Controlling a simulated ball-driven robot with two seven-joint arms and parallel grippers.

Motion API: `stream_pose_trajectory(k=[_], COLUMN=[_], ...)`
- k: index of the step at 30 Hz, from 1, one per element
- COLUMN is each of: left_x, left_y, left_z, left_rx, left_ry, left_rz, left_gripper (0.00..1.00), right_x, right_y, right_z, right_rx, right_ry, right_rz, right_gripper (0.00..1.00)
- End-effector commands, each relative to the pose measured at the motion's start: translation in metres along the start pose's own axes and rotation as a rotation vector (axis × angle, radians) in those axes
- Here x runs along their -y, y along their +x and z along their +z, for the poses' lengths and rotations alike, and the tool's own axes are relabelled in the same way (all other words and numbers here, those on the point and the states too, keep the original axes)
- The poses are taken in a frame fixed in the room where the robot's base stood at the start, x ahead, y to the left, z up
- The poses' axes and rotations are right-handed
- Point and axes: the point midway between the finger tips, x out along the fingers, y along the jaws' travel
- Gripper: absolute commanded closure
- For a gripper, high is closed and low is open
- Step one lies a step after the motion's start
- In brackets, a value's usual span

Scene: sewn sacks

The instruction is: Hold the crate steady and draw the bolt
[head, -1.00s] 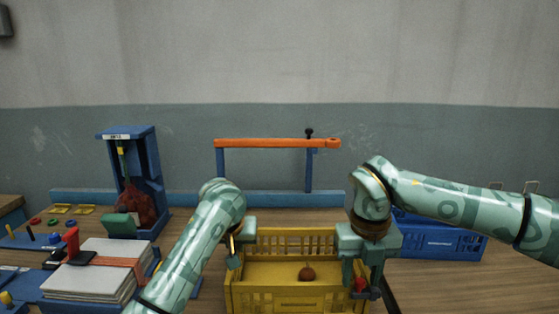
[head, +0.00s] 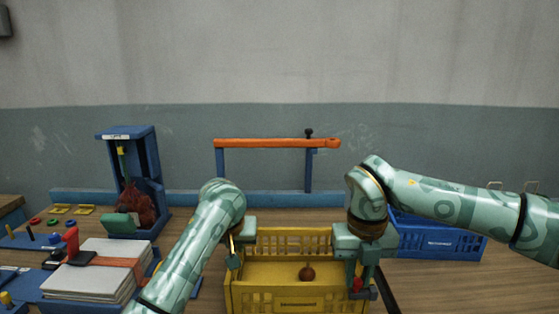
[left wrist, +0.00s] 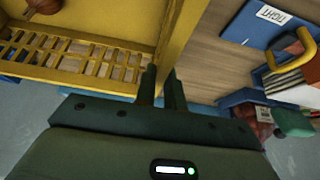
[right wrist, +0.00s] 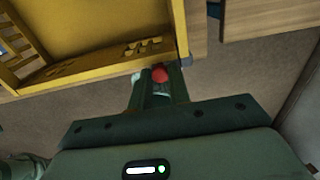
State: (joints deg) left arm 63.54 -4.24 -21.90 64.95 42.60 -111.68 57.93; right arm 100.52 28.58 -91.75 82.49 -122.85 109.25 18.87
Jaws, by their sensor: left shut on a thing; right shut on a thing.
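A yellow crate (head: 256,297) stands at the front middle of the table with one round brown thing (head: 307,273) inside. My left gripper (head: 234,262) is shut on the crate's left wall; the left wrist view shows its fingers (left wrist: 163,88) at the wall's edge. My right gripper (head: 358,283) is at the crate's right side, shut on the red knob of the bolt (right wrist: 159,74). The knob also shows in the head view (head: 357,285). The rest of the bolt is mostly hidden by the fingers.
A blue crate (head: 440,243) stands to the right behind my right arm. An orange bar on blue posts (head: 278,143) stands behind the yellow crate. A blue stand with a red net sack (head: 135,205) and a strapped white stack (head: 92,272) are at the left.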

Motion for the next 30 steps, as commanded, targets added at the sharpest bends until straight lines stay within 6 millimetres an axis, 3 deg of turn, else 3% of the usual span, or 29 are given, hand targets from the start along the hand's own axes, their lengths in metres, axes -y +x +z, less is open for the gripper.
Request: stream_pose_trajectory(k=[18,30], left_x=[-0.001,-0.002], left_y=[0.000,0.000], left_z=[0.000,0.001], left_rx=[0.000,0.001], left_ry=[0.000,0.001], left_rz=[0.002,0.004], left_gripper=[1.00,1.00], right_x=[-0.024,-0.028], right_y=[-0.001,-0.001], right_z=[0.000,0.000], right_rx=[0.002,0.003], right_ry=[-0.003,-0.004], right_rz=[0.002,0.003], right_gripper=[0.99,0.99])
